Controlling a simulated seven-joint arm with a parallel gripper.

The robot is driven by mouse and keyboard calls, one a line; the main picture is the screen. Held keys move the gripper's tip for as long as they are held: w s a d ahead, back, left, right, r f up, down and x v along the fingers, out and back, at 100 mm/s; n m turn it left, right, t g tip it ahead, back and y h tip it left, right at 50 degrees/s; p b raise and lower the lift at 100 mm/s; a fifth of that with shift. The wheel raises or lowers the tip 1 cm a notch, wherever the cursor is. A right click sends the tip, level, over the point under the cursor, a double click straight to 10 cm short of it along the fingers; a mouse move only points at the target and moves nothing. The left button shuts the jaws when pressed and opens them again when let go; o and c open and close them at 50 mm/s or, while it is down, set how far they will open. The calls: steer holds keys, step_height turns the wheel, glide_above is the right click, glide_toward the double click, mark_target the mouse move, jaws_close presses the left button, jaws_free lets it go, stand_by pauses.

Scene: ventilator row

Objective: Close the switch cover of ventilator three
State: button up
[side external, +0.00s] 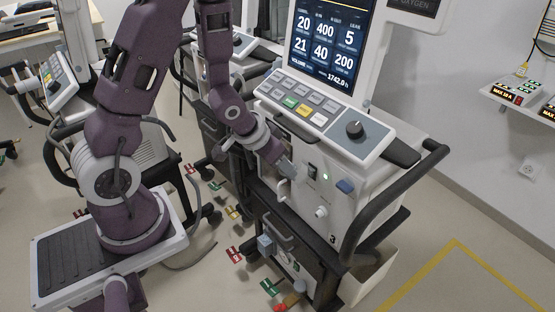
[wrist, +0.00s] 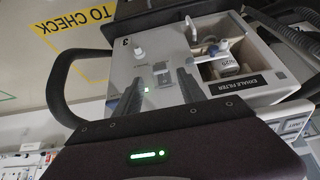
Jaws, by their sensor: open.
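The ventilator marked 3 (side external: 290,195) stands right of centre in the side view. Its front panel carries a small dark switch (side external: 312,172) beside a lit green lamp (side external: 326,177). In the wrist view the switch area (wrist: 162,77) shows as a dark and grey piece on the pale panel. I cannot make out the cover's outline or its angle. My gripper (side external: 288,169) is near the panel, left of the switch in the side view. In the wrist view my gripper (wrist: 159,86) is open, its fingers on either side of the switch in the picture. Contact cannot be told.
A dark rail (side external: 385,205) curves around the right side. In the wrist view an open compartment labelled exhale filter (wrist: 238,66) lies to the right. Other ventilators stand behind left.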

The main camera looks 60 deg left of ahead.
steer(key=v, duration=0.2)
steer(key=shift+s+r, duration=0.15)
steer(key=shift+r, duration=0.1)
steer(key=w+a+g+y, duration=0.2)
steer(key=a+g+y, duration=0.1)
steer(key=a, duration=0.4)
steer(key=g+h, duration=0.3)
glide_toward(299, 172)
steer(key=s, duration=0.2)
steer(key=shift+s+f, duration=0.1)
steer(key=shift+s, duration=0.15)
step_height(299, 172, down, 7)
steer(key=shift+r, duration=0.15)
jaws_close()
